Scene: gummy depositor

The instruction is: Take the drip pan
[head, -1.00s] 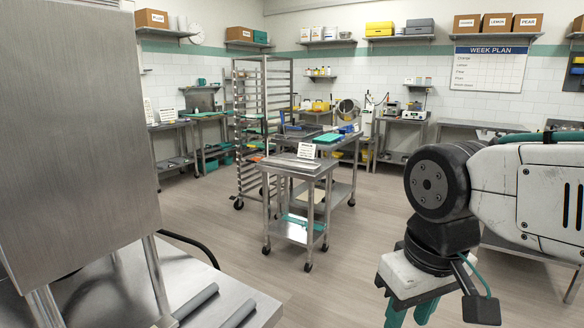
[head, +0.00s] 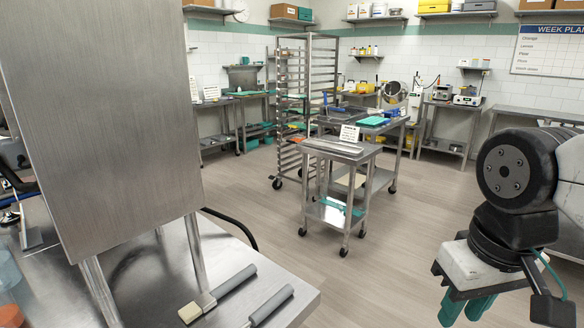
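I cannot single out the drip pan for certain. A flat, shallow metal piece (head: 328,146) lies on top of the small wheeled steel cart (head: 362,158) in the middle of the room, beside a small white sign (head: 349,134); it is too small to tell what it is. My gripper (head: 467,308) hangs at the lower right, its teal fingers pointing down and cut off by the frame's bottom edge. The fingers look apart, with nothing seen between them. It is in the near foreground, well away from the cart.
A tall rack (head: 310,95) and another table with a teal tray (head: 373,121) stand behind the cart. Floor right of the cart is open.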

